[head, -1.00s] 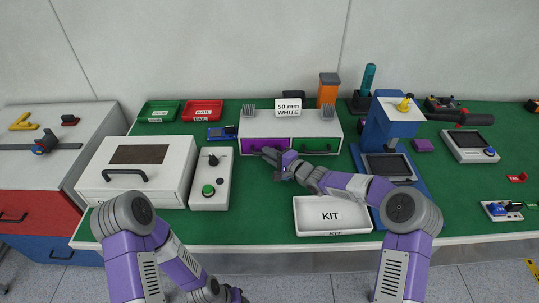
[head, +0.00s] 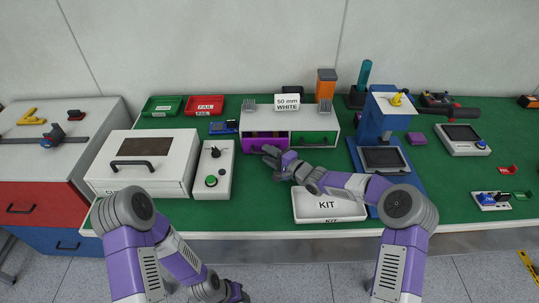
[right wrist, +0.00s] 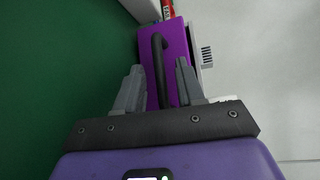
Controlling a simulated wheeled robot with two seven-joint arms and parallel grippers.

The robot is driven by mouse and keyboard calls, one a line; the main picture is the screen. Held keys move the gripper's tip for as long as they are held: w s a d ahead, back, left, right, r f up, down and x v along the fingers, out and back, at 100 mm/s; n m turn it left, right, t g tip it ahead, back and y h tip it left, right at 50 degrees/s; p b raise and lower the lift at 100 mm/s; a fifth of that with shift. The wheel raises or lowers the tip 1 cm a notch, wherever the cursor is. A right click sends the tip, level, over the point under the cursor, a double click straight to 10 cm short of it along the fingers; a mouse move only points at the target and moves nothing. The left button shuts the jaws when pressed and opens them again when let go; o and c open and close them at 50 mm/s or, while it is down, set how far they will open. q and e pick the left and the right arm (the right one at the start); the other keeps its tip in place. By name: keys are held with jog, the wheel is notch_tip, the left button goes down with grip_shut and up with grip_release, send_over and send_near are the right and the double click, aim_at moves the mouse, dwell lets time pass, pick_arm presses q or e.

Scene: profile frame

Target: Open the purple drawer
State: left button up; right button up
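The purple drawer (head: 258,148) is in the left half of the white two-drawer cabinet (head: 325,120). It stands partly pulled out, with a dark gap showing above its front. In the right wrist view its purple front (right wrist: 177,55) carries a black bar handle (right wrist: 158,62). My right gripper (head: 268,155) is just in front of the drawer. In the wrist view its fingers (right wrist: 158,72) are apart, with the handle between them and a gap on the right side. My left gripper (head: 238,294) is low at the bottom edge, away from the table; its fingers are unclear.
The green drawer (head: 314,138) beside it is shut. A white KIT tray (head: 335,212) lies in front of the cabinet, under my right forearm. A control box with a green button (head: 222,160) stands to the left, and a blue press (head: 375,125) to the right.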

jog(key=p+v, duration=0.2)
jog(key=v, duration=0.5)
jog(key=shift+s+d, duration=0.15)
jog(key=shift+s, duration=0.05)
